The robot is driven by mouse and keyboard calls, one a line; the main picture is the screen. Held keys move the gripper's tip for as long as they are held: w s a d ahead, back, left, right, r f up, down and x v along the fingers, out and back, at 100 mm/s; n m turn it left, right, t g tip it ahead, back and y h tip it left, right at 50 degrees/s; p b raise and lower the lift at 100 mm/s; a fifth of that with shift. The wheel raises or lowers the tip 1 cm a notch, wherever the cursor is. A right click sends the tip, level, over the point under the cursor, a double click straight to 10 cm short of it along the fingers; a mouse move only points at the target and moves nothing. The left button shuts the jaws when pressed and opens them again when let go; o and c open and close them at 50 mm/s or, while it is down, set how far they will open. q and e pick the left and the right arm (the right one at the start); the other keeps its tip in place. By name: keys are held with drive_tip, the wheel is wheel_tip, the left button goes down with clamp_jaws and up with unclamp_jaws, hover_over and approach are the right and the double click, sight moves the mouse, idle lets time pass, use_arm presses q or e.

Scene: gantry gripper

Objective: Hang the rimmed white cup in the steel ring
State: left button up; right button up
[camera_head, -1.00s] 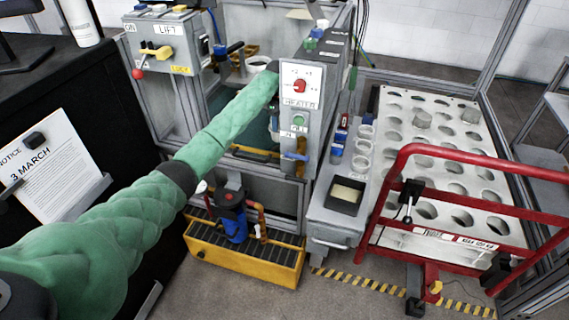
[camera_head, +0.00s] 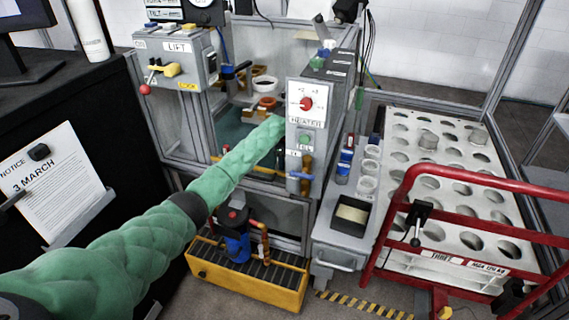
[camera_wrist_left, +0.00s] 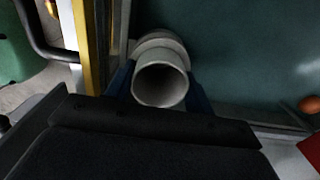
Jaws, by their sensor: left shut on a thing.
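A pale, round, hollow cup (camera_wrist_left: 160,82) with a wider collar behind its mouth shows in the left wrist view, its opening toward the camera. My left gripper (camera_wrist_left: 160,98) is shut on it, with blue fingers at both sides. In the head view my green-sleeved left arm reaches behind the heater post, which hides the gripper and the held cup. A pale round vessel with a dark opening (camera_head: 265,84) stands in the bay behind; I cannot tell whether it is part of the steel ring. My right gripper is not in view.
The heater post (camera_head: 306,125) stands close against my left arm. Several small white cups (camera_head: 367,168) stand on the shelf to its right. A red rail (camera_head: 455,160) fronts a white plate with holes (camera_head: 440,185). A yellow tray (camera_head: 250,283) sits low in front.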

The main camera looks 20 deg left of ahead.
use_arm(q)
drive_tip(key=shift+f, duration=0.95)
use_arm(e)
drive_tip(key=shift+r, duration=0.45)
use_arm(q)
drive_tip(key=shift+f, duration=0.1)
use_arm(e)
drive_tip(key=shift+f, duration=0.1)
use_arm(q)
drive_tip(key=o, duration=1)
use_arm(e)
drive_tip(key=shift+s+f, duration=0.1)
